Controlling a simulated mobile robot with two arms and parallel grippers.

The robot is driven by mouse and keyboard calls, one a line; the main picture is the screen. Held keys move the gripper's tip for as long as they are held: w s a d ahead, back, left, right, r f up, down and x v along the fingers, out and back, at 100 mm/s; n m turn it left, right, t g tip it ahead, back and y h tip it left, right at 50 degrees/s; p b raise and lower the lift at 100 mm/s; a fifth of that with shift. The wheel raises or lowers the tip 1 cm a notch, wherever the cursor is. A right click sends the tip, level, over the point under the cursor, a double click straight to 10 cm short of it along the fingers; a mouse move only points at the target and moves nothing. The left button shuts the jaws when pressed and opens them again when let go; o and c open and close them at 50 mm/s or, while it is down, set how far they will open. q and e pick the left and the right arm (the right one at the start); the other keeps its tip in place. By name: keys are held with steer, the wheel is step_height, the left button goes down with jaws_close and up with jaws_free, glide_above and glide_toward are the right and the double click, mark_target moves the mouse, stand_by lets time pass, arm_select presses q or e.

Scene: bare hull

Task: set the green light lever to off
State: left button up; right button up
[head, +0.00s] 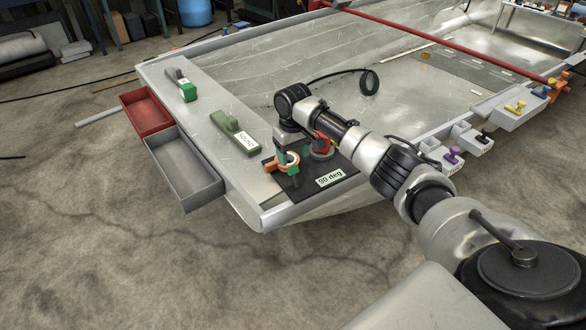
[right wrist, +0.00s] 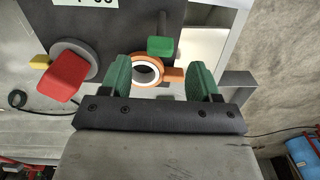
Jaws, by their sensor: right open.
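A black panel (head: 292,190) with a "90 deg" label sits at the near corner of the metal hull. On it, a green lever knob (right wrist: 160,46) stands by an orange ring with a white rim (right wrist: 148,70); the orange part also shows in the head view (head: 287,168). A red lever (right wrist: 68,77) on a grey round base is beside it. My right gripper (right wrist: 160,70) is open over the panel, its green-padded fingers on either side of the orange ring, with nothing held. The green knob is beyond the ring, and I cannot tell whether a finger touches it. My left gripper is not in view.
A green labelled block (head: 230,127) and a smaller green-and-dark piece (head: 188,92) lie on the hull's left ledge. A red tray (head: 146,112) and a grey tray (head: 184,175) hang outside it. Grey boxes with coloured handles (head: 515,108) line the right edge.

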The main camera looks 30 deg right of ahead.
mark_target(293, 167)
step_height(293, 167, down, 6)
steer(key=shift+r+b, duration=0.25)
steer(key=shift+b, duration=0.1)
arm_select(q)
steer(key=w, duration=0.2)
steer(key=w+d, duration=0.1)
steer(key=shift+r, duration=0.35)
arm_select(e)
jaws_close()
